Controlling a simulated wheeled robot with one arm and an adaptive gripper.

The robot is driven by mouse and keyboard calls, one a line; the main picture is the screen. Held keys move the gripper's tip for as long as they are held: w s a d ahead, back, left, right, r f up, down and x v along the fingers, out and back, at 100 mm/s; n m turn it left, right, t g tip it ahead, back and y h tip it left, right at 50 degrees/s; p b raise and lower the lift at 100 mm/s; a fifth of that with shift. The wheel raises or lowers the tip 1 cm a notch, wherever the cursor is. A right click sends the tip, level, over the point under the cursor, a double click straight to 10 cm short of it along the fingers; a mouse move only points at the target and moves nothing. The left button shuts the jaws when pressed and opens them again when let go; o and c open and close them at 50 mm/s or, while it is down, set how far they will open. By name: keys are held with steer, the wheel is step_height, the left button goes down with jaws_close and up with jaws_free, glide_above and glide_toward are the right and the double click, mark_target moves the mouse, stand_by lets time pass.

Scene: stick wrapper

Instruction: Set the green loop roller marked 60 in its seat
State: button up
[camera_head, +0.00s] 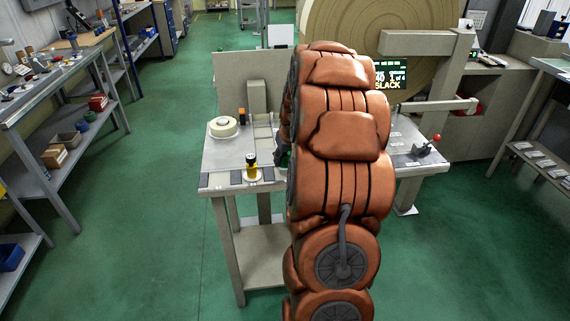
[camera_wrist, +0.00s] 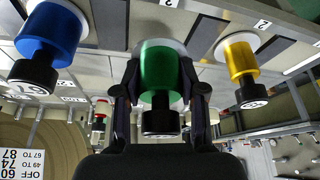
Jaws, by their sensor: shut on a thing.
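The green roller (camera_wrist: 160,66) with a black knob (camera_wrist: 160,119) is between the two fingers of my gripper (camera_wrist: 161,88) in the wrist view. My gripper is shut on it. A pale disc shows behind the roller, against the table; I cannot tell whether the roller touches it. A blue roller (camera_wrist: 47,35) is to the left and a yellow roller (camera_wrist: 240,60) to the right, each with a black knob. In the head view the yellow roller (camera_head: 251,168) stands at the table's front edge. My arm hides the gripper and most of the green roller there. The mark 60 is not readable on the roller.
The grey table (camera_head: 220,155) carries a white tape roll (camera_head: 223,126) at left and a red-knobbed lever (camera_head: 426,147) at right. A screen (camera_head: 391,78) reads SLACK beside a large tan disc (camera_head: 350,25). Shelves stand at both sides; green floor is free at left.

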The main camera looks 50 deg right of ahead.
mark_target(285, 165)
steer(key=shift+f+p, duration=0.4)
steer(key=shift+f, duration=1.05)
steer(key=shift+f, duration=0.15)
steer(key=o, duration=1.2)
